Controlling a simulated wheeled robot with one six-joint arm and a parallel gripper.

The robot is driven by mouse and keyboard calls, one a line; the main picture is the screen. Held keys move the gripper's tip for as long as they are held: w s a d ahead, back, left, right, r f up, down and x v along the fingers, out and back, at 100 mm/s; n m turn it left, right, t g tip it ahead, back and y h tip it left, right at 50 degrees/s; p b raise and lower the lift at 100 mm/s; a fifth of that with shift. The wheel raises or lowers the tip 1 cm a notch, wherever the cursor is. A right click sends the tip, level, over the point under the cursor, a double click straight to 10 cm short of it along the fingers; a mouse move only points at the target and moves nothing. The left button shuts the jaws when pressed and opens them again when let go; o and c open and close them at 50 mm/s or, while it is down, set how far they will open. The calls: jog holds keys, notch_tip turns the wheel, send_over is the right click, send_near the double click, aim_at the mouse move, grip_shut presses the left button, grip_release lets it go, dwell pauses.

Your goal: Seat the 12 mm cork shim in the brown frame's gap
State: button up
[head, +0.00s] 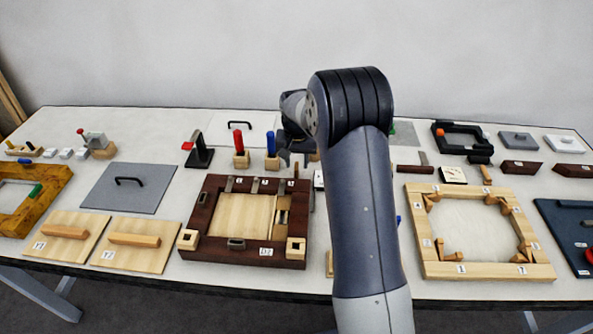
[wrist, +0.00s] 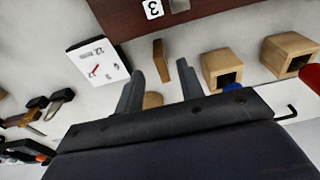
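The brown frame (head: 204,219) lies on the table left of my arm, with a pale wood panel inside and a narrow gap (head: 283,216) at the panel's right. Its edge, with a label 3, also shows at the top of the wrist view (wrist: 125,18). A small brown block (wrist: 161,60), which looks like the cork shim, stands beside a card marked 12 (wrist: 98,60); I cannot read its thickness. My gripper (wrist: 158,72) is open, its fingertips on either side of the block's line of view; contact cannot be told. In the head view my gripper (head: 294,160) is behind the frame.
Wooden holders with a red handle (head: 239,142) and a blue handle (head: 271,143) stand just left of my gripper. A pale frame (head: 420,245) lies at right. A grey lidded plate (head: 140,190) lies at left. Small wooden blocks sit on the brown frame's front corners.

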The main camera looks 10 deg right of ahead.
aim_at(296, 166)
jog(key=shift+w+f+p, duration=0.25)
jog(key=shift+f, duration=0.75)
jog(key=shift+w+f+p, duration=0.2)
jog(key=shift+f, duration=0.75)
grip_shut()
